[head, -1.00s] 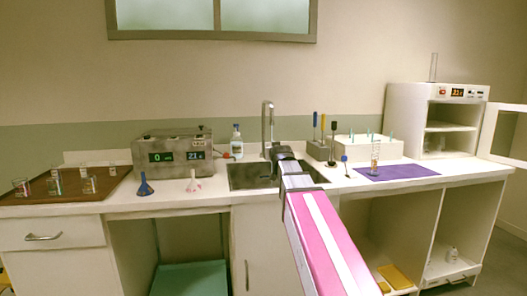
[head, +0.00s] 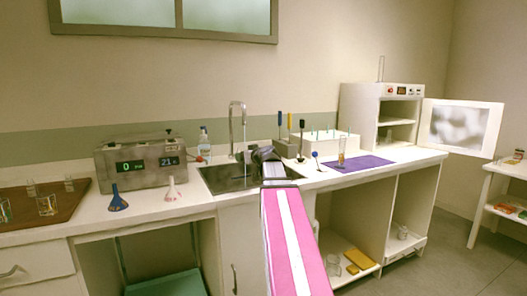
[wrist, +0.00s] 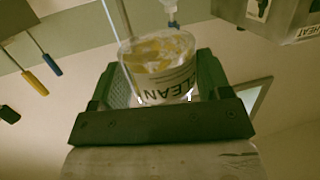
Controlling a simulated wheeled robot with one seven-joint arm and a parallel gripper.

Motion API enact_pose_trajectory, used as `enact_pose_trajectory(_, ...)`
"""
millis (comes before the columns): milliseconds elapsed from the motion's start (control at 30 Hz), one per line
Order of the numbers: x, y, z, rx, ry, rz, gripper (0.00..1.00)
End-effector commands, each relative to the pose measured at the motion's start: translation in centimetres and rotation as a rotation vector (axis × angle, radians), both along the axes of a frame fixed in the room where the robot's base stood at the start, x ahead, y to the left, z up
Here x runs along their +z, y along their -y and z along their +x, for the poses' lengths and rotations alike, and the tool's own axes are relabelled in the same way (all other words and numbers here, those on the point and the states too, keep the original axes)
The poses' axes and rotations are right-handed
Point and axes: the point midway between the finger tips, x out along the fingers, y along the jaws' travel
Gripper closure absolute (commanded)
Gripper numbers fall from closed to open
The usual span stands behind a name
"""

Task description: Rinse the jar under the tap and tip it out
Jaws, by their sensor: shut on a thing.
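My gripper (head: 264,154) is over the sink (head: 222,180), just right of the tap (head: 237,118). In the wrist view my gripper (wrist: 160,88) is shut on a clear jar (wrist: 158,72), with a finger on each side. The jar has a label with dark letters, and yellowish patches show at its rim end. A pale narrow strip (wrist: 117,18) runs to the jar's edge in the wrist view; I cannot tell if it is the tap or water. In the head view the jar is hidden by my arm and gripper.
A grey box with displays (head: 140,162) stands left of the sink, with a spray bottle (head: 204,140) behind. A tool holder (head: 287,148), white rack (head: 325,147) and purple mat (head: 345,166) lie right. A brown tray (head: 60,205) is far left.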

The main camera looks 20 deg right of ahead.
Motion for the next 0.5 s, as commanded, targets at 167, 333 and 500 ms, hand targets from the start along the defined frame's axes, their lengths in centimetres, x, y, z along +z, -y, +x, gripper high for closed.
enact_pose_trajectory(167,1.6,4.0,-2.3,0.103,0.001,0.0,0.54)
enact_pose_trajectory(333,2.8,5.9,-4.0,0.17,0.001,-0.001,0.54)
enact_pose_trajectory(500,3.2,6.5,-4.6,0.194,0.0,0.0,0.54)
